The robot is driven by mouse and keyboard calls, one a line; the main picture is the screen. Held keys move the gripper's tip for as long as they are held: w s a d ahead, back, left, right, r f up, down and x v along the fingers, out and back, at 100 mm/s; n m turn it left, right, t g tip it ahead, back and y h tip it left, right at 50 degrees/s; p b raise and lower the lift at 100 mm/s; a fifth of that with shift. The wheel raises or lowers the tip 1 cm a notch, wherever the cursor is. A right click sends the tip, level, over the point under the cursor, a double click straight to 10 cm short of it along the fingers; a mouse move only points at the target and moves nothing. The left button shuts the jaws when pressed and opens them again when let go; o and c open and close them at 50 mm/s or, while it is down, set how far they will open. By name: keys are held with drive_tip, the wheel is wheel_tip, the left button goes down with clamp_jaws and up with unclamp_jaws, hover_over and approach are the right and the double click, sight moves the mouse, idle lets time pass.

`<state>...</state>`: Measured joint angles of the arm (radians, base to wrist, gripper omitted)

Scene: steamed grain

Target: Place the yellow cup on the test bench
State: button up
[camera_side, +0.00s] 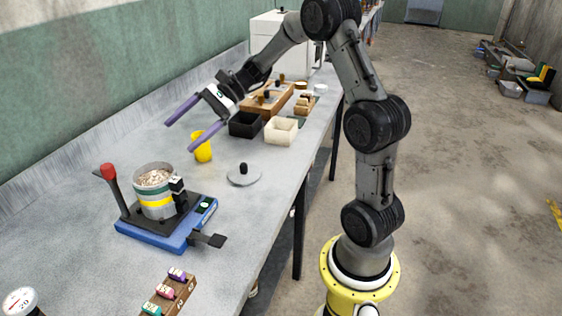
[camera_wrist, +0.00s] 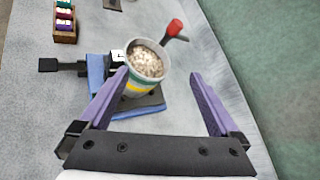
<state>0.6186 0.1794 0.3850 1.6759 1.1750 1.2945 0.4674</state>
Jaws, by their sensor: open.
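The plain yellow cup (camera_side: 203,150) stands upright on the grey bench top (camera_side: 120,160), which may be the test bench. In the side view one purple finger of my gripper (camera_side: 180,136) passes in front of the cup's upper edge. The gripper is open and empty, its fingers spread above the bench. I cannot tell if the finger touches the cup. The wrist view shows my gripper (camera_wrist: 160,74) with nothing held between the fingers; the yellow cup is not visible there. A banded container of grain (camera_side: 155,190) sits on a blue stand (camera_side: 180,235) with a red-knobbed lever.
A lid with a black knob (camera_side: 244,177) lies near the bench's front edge. A black box (camera_side: 244,124), a cream box (camera_side: 281,131) and a wooden rack (camera_side: 268,98) stand farther back.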

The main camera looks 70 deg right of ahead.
drive_tip(key=s+a+r+n+g+h, duration=0.2)
drive_tip(key=s+a+n+g, duration=0.1)
drive_tip(key=s+a+n, duration=0.45)
drive_tip(key=s+f+n+t+h, duration=0.1)
drive_tip(key=s+n+h, duration=0.7)
drive_tip(key=s, duration=1.2)
drive_tip(key=n, duration=0.4)
drive_tip(key=shift+d+t, duration=0.2)
drive_tip(key=shift+t, duration=0.1)
